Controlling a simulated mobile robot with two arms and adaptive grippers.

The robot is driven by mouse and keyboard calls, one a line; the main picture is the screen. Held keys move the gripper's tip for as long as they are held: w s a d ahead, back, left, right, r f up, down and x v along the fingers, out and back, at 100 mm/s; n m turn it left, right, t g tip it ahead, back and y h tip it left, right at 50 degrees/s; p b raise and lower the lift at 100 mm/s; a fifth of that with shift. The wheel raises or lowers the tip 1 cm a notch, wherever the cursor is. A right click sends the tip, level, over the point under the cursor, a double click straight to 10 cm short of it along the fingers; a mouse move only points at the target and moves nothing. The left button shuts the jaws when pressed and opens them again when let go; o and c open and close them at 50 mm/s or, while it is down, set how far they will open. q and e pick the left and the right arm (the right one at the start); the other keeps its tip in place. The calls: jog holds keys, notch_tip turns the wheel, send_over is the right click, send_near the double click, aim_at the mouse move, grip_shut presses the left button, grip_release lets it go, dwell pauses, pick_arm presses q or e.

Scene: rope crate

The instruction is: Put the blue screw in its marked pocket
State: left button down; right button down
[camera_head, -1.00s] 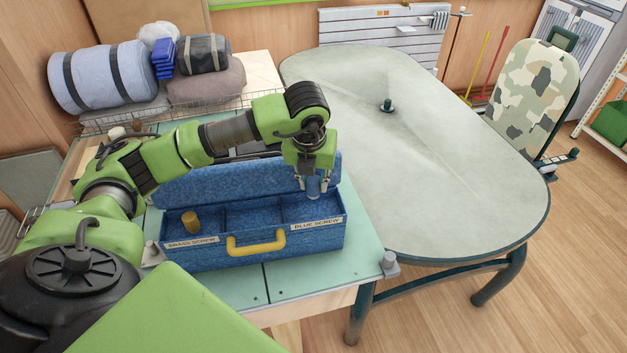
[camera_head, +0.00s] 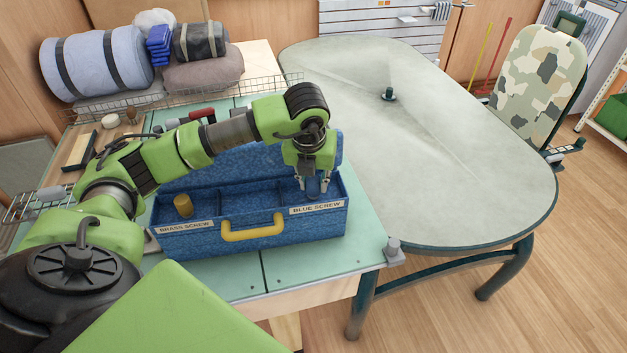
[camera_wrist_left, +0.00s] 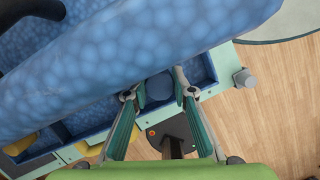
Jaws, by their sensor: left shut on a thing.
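The blue toolbox (camera_head: 300,233) stands open on the green-topped table, with a "BLUE SCREW" label (camera_head: 317,208) on the right of its front rim. My left gripper (camera_head: 313,186) points down into the right compartment behind that label. It is shut on the blue screw (camera_wrist_left: 158,87), a round blue piece between the fingertips in the left wrist view. In the head view the screw is mostly hidden by the fingers and rim; I cannot tell whether it touches the floor. A brass screw (camera_head: 183,206) stands in the left compartment, behind the "BRASS SCREW" label. My right gripper is out of view.
The toolbox's raised lid (camera_head: 215,165) stands behind the compartments, close to my left arm. A yellow handle (camera_head: 253,233) is on the front. The middle compartment looks empty. A wire basket with rolled bedding (camera_head: 98,68) is behind. A large grey table (camera_head: 440,150) stands right.

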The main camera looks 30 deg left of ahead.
pick_arm(q)
jog(key=shift+f+b, duration=0.5)
jog(key=c, duration=1.6)
grip_release()
jog(key=shift+c, duration=0.2)
jog(key=v, duration=1.2)
